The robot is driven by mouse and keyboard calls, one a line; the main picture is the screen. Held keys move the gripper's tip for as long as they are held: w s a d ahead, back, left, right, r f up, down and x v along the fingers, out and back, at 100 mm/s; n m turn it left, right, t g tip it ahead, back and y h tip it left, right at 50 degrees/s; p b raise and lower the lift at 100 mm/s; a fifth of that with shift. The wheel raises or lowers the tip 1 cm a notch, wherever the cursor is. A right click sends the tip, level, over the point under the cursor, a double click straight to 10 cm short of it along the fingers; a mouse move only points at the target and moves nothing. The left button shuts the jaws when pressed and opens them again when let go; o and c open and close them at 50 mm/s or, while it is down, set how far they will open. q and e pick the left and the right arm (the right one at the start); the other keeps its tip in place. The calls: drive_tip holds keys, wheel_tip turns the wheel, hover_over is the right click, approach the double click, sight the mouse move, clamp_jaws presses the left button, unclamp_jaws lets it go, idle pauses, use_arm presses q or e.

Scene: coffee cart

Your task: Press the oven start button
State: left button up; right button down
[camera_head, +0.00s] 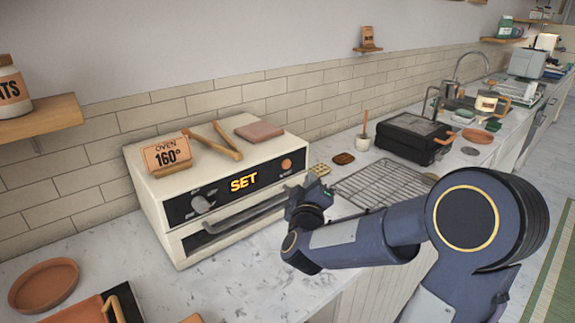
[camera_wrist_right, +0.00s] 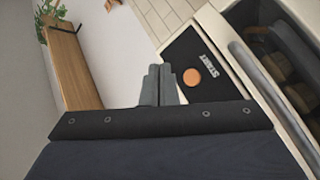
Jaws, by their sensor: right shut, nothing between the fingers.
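The oven (camera_head: 160,205) is a cream box on the counter. Its black front panel has a knob (camera_head: 201,203), a lit display reading SET (camera_head: 243,182) and a round orange start button (camera_head: 287,164) at the right end. In the right wrist view the orange button (camera_wrist_right: 192,77) shows beside white START lettering (camera_wrist_right: 211,66). My right gripper (camera_head: 304,185) is in front of the oven's right end, near and a little below the button. Its fingertips (camera_wrist_right: 159,72) are together, empty and left of the button in the wrist view, apparently apart from it. My left gripper is not in view.
The oven's bar handle (camera_head: 245,214) sticks out below the panel. A card reading OVEN 160° (camera_head: 166,155), wooden tongs (camera_head: 216,140) and a reddish slab (camera_head: 259,131) are on top. A wire rack (camera_head: 375,182) lies right of the oven. Terracotta dishes (camera_head: 43,285) are at front left.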

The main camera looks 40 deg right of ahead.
drive_tip(key=shift+w+a, duration=0.15)
drive_tip(key=shift+w, duration=1.25)
drive_tip(key=shift+w+a, duration=0.1)
drive_tip(key=shift+w, duration=1.25)
drive_tip(key=shift+w+p, duration=0.15)
drive_tip(key=shift+p, duration=0.15)
drive_tip(key=shift+w, duration=0.25)
drive_tip(key=shift+w+a, duration=0.1)
drive_tip(key=shift+w, duration=0.25)
idle(0.5)
drive_tip(key=shift+s, duration=0.75)
drive_tip(key=shift+s, duration=0.1)
drive_tip(key=s, duration=0.5)
drive_tip(key=shift+d, duration=0.3)
